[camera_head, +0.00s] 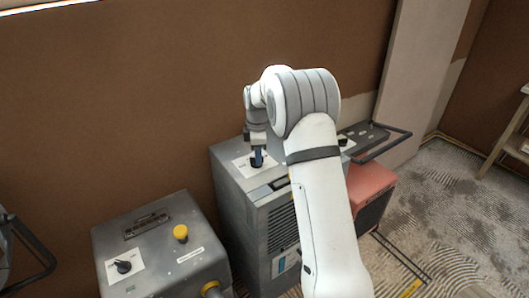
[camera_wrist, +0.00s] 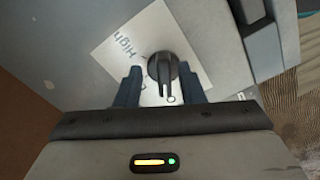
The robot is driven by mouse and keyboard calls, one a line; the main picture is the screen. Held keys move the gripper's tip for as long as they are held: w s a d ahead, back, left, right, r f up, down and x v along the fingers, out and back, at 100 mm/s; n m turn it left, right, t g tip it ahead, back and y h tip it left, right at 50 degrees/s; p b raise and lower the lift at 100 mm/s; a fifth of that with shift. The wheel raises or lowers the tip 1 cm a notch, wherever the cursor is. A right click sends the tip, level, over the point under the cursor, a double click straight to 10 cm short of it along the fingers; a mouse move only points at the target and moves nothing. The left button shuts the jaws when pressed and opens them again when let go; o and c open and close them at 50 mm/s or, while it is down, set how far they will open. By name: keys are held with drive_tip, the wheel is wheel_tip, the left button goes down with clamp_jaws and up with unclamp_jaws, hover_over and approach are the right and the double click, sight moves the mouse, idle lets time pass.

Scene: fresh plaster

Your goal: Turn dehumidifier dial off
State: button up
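The dehumidifier (camera_head: 227,166) is a tall grey machine standing at the wall, with a vented front. In the head view my gripper (camera_head: 257,160) points down at the label and hides the dial.
A lower grey box (camera_head: 165,245) with a black knob (camera_head: 123,267) and a yellow button (camera_head: 181,233) stands at left.

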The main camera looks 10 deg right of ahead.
wheel_tip(320, 180, up, 7)
drive_tip(key=shift+r, duration=0.35)
drive_tip(key=shift+s+r, duration=0.2)
drive_tip(key=shift+r, duration=0.05)
drive_tip(key=s+d+r+m+t, duration=0.1)
drive_tip(key=s+r+m, duration=0.3)
drive_tip(key=s, duration=0.6)
drive_tip(key=s+d+r+m+t, duration=0.1)
drive_tip(key=s+r+m, duration=0.35)
drive_tip(key=s, duration=0.45)
drive_tip(key=s+f+m, duration=0.2)
drive_tip(key=s+m, duration=0.2)
drive_tip(key=s, duration=0.5)
drive_tip(key=s+f+m, duration=0.2)
drive_tip(key=s+m, duration=0.2)
drive_tip(key=s, duration=0.5)
drive_tip(key=shift+s+d+f+t, duration=0.2)
drive_tip(key=shift+s+f+t, duration=0.15)
drive_tip(key=shift+t, duration=0.05)
drive_tip(key=shift+c, duration=0.3)
